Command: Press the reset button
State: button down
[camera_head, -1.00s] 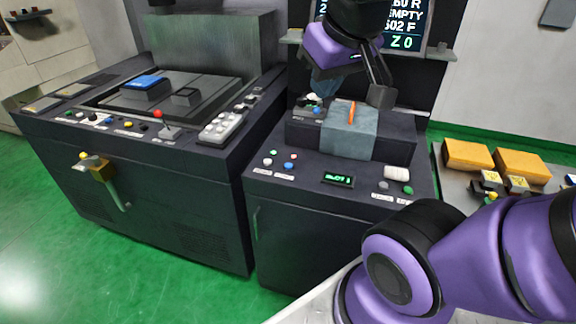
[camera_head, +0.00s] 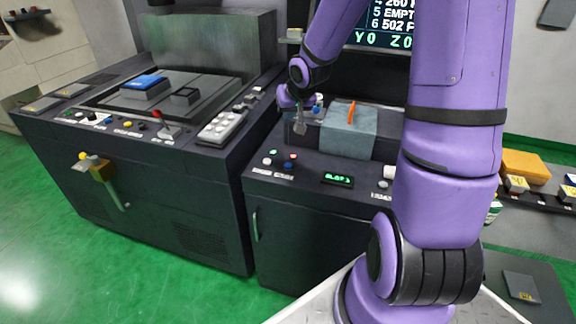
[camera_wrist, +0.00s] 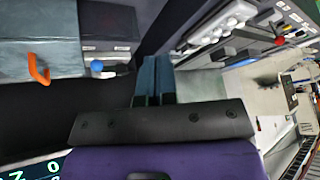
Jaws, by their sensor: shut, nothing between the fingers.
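Small buttons sit on the dark right-hand console: green (camera_head: 273,152), red (camera_head: 293,156), white (camera_head: 266,161) and blue (camera_head: 288,166). White labels lie below them, too small to read, so I cannot tell which is the reset button. My gripper (camera_head: 300,130) is shut and empty, above and slightly behind this cluster, apart from it. In the wrist view its fingers (camera_wrist: 152,82) are together, with nothing between them. A blue round knob (camera_wrist: 96,65) shows left of the fingers there, near small labels.
A grey block (camera_head: 347,138) with an orange handle (camera_head: 351,112) stands right of my gripper. A lit green display (camera_head: 338,179) is on the console's front. The left machine has a red-knobbed lever (camera_head: 157,114) and a grey keypad (camera_head: 220,128). My arm hides the console's right side.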

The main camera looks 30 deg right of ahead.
aim_at(290, 164)
jog(key=w+d+f+m+t+y, duration=0.1)
jog(key=w+d+f, duration=0.1)
jog(key=f, duration=0.3)
jog(key=w+d+f+m+t+y, duration=0.1)
jog(key=w+d+f, duration=0.1)
jog(key=f, duration=0.4)
jog(key=shift+w+m+t+y, duration=0.3)
jog(key=shift+w+m+y, duration=0.1)
jog(key=shift+w, duration=0.2)
jog(key=shift+f, duration=0.2)
jog(key=shift+f, duration=4.25)
jog(key=shift+f, duration=0.1)
jog(key=shift+f, duration=0.35)
jog(key=shift+f, duration=0.45)
jog(key=shift+r, duration=0.9)
